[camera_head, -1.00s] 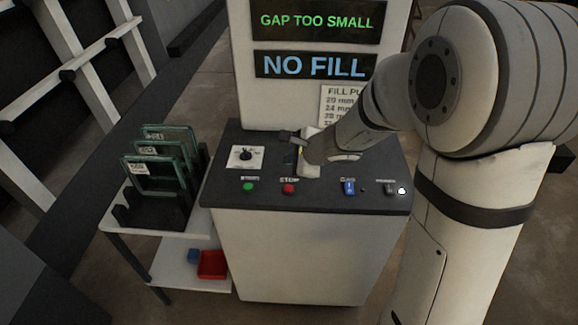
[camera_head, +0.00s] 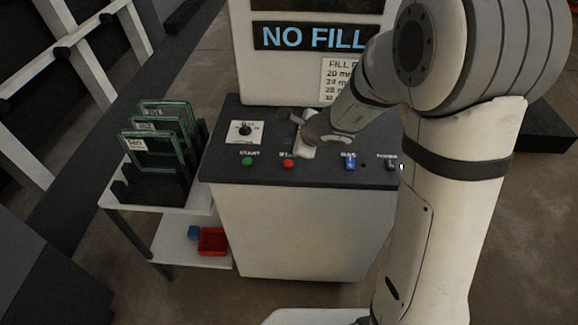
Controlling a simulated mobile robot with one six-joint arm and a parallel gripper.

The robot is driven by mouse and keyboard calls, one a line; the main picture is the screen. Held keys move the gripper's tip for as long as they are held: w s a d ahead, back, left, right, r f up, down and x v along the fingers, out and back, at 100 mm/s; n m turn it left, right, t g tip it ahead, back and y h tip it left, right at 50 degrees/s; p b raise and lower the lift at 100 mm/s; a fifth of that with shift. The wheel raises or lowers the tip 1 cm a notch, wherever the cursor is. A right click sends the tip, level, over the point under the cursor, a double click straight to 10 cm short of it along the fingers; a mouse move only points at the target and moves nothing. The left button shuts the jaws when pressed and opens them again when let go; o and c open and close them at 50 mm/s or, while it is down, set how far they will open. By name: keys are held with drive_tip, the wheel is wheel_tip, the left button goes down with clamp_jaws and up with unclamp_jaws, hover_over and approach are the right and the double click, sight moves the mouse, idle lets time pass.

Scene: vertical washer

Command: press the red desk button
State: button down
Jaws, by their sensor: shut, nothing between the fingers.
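The red desk button (camera_head: 288,162) is a small round cap near the front edge of the dark desk panel (camera_head: 225,173), with a partly unreadable label behind it. My gripper (camera_head: 297,118) is over the panel, behind the red button in the picture and slightly to its right. It is shut and empty. Its fingers look small and dark, and its exact height above the panel is hard to tell. The red button is in plain view, with a visible gap in the picture between it and my gripper.
A green button (camera_head: 247,161) is left of the red one, with a dial (camera_head: 245,129) behind it. A blue switch (camera_head: 349,162) and a dark switch (camera_head: 391,163) are to the right. A rack of glass panes (camera_head: 150,150) stands left. A screen reads "NO FILL" (camera_head: 312,37).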

sight(291, 164)
wheel_tip(291, 164, down, 5)
drive_tip(key=b, duration=0.4)
drive_tip(key=shift+f, duration=0.2)
drive_tip(key=shift+f+b, duration=0.2)
drive_tip(key=shift+b, duration=0.15)
drive_tip(key=shift+f, duration=0.15)
idle(1.2)
drive_tip(key=shift+f+b, duration=0.25)
drive_tip(key=shift+b, duration=0.35)
drive_tip(key=shift+f+b, duration=0.55)
drive_tip(key=shift+b, duration=0.1)
idle(0.5)
drive_tip(key=shift+r, duration=0.1)
drive_tip(key=shift+r+p, duration=0.7)
drive_tip(key=shift+r, duration=0.2)
